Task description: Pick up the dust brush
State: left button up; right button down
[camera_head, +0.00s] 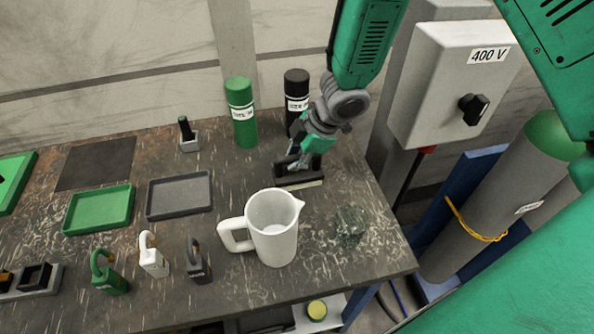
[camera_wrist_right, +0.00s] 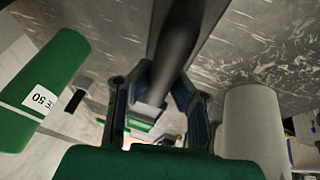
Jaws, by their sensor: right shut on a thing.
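The dust brush (camera_head: 312,183) is dark with a pale bristle strip along its lower edge. It is at the back right part of the workbench, behind the white jug. My right gripper (camera_head: 298,160) comes down on it from above and is shut on it. In the right wrist view the brush's dark handle (camera_wrist_right: 178,45) runs between the fingers of my right gripper (camera_wrist_right: 158,105). I cannot tell whether the brush touches the bench. My left gripper is not in view.
A white jug (camera_head: 285,245) stands just in front of the brush. A green cylinder (camera_head: 241,118) and a black cylinder (camera_head: 297,90) stand behind. A grey tray (camera_head: 180,211) and green tray (camera_head: 98,228) lie left.

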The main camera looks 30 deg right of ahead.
jog(key=shift+a+r, duration=0.1)
jog(key=shift+r, duration=0.4)
notch_tip(320, 180, up, 2)
jog(key=shift+w+r+p, duration=0.1)
jog(key=shift+r+p, duration=0.15)
jog(key=shift+p, duration=0.55)
jog(key=s+d+b, duration=0.2)
jog(key=s+d, duration=0.9)
jog(key=d, duration=0.3)
jog(key=shift+s, duration=0.35)
